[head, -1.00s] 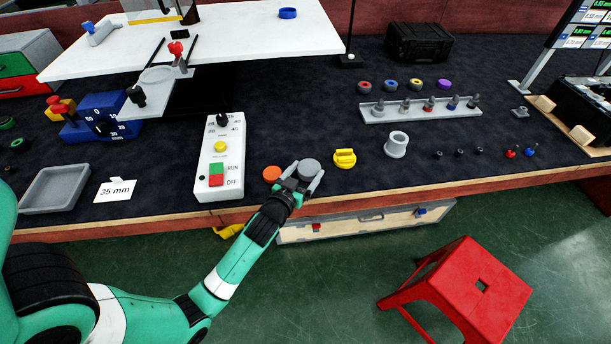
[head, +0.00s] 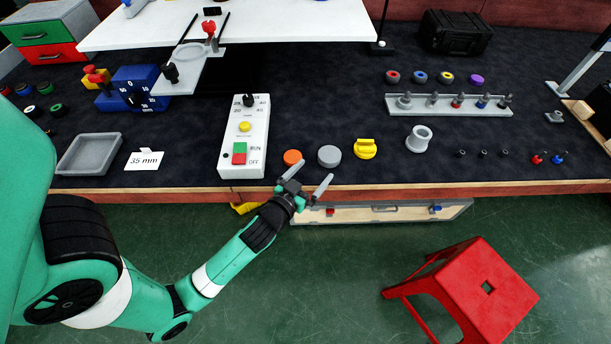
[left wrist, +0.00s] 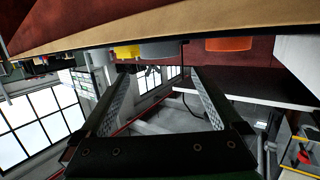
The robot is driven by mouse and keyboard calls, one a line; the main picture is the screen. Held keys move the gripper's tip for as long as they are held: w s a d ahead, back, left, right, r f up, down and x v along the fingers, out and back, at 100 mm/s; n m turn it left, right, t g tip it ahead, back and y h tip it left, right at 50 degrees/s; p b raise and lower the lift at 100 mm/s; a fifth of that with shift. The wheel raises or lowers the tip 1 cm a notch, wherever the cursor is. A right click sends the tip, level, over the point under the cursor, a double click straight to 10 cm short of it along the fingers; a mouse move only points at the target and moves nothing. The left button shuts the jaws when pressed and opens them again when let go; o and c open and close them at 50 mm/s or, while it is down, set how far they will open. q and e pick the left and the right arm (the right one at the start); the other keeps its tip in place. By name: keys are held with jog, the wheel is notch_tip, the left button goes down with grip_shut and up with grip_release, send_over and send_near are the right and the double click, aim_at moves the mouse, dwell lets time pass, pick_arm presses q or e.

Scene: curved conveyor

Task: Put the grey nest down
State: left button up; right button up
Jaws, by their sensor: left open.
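The grey nest (head: 329,156) is a flat round grey disc lying on the dark bench mat near the front edge, between an orange disc (head: 292,158) and a yellow knobbed piece (head: 365,149). In the left wrist view the grey nest (left wrist: 159,49) shows at the bench edge beyond the jaws. My left gripper (head: 307,186) is open and empty at the bench's front edge, just in front of the grey nest and apart from it. In the left wrist view nothing is between its fingers (left wrist: 160,90). My right gripper is out of view.
A white control box (head: 245,137) stands left of the discs. A grey ring (head: 418,138) and a rack (head: 449,105) with several pegs are to the right. A grey tray (head: 90,153) lies at left. A red stool (head: 465,285) stands on the floor in front.

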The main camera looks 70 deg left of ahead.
pick_arm(q)
jog(key=v, duration=0.4)
jog(key=shift+s, duration=0.1)
jog(key=w+d+r+m+t+h, duration=0.1)
jog(key=w+d+r+t, duration=0.3)
jog(key=r, duration=0.6)
jog(key=w+d+r+m+t+h, duration=0.1)
jog(key=w+d+r+t, duration=0.1)
jog(key=w+r, duration=0.65)
jog(key=w+d+r+m+t+h, duration=0.1)
jog(key=w+d+r+t, duration=0.2)
jog(key=r, duration=0.9)
jog(key=s+d+r+m+t+h, duration=0.3)
jog(key=d+r, duration=0.3)
jog(key=r, duration=0.5)
jog(key=s+d+r+m+t+h, duration=0.2)
jog(key=d+r+h, duration=0.4)
jog(key=r, duration=0.6)
jog(key=shift+s+d+m+t, duration=0.2)
jog(key=shift+s+m+t, duration=0.2)
jog(key=shift+s+t, duration=0.55)
jog(key=shift+s+r+g, duration=0.1)
jog(key=shift+s+g, duration=0.15)
